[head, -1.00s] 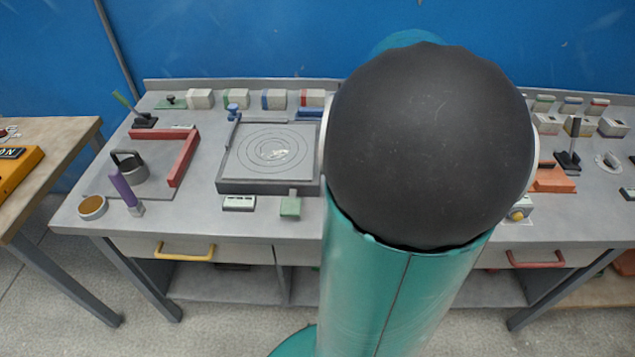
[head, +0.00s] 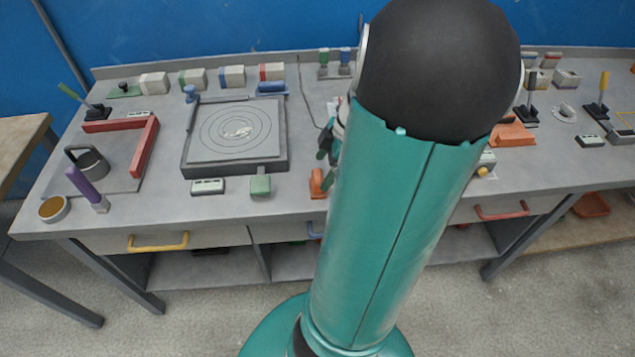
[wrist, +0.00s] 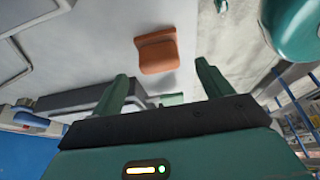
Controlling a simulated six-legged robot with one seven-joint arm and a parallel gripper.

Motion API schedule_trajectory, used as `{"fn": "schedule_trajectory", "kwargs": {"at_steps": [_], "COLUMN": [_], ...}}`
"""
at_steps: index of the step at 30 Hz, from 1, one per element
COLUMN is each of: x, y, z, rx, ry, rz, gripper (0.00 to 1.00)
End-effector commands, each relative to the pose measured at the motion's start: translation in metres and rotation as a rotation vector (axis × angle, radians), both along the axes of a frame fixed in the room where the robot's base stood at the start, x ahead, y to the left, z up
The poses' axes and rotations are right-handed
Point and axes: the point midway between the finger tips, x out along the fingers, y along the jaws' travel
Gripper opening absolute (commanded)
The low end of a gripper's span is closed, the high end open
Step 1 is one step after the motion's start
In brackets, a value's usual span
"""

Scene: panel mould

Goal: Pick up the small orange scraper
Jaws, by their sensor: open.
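The small orange scraper (wrist: 157,52) lies on the grey bench top in the wrist view, just beyond my fingertips and roughly in line with the gap between them. In the head view the scraper (head: 317,183) shows near the bench's front edge, partly hidden by my arm. My gripper (wrist: 163,84) is open, with two green fingers apart and nothing between them. In the head view only part of my gripper (head: 327,146) shows beside my teal arm link, over the bench behind the scraper.
A square plate with rings (head: 183,162) stands left of the scraper. A green block (head: 260,185) and a small pale box (head: 208,187) sit before it. A red L-shaped bar (head: 146,147) and a purple-handled tool (head: 82,182) are farther left. An orange block (head: 513,134) lies at right.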

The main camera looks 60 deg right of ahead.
Motion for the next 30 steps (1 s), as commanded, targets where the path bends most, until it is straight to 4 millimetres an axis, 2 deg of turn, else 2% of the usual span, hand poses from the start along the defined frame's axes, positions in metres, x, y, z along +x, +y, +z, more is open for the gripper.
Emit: {"fn": "schedule_trajectory", "kwargs": {"at_steps": [6, 9, 17, 24, 25, 30], "x": [0.011, 0.014, 0.015, 0.015, 0.015, 0.015], "y": [0.009, 0.012, 0.012, 0.012, 0.012, 0.012], "z": [-0.031, -0.039, -0.042, -0.042, -0.041, -0.041], "rx": [0.005, 0.003, 0.001, 0.001, 0.001, 0.001], "ry": [-0.001, -0.002, 0.000, -0.001, -0.001, -0.001], "rz": [0.001, 0.000, -0.001, 0.000, 0.000, 0.000], "gripper": [0.78, 0.78, 0.78, 0.31, 0.29, 0.29]}}
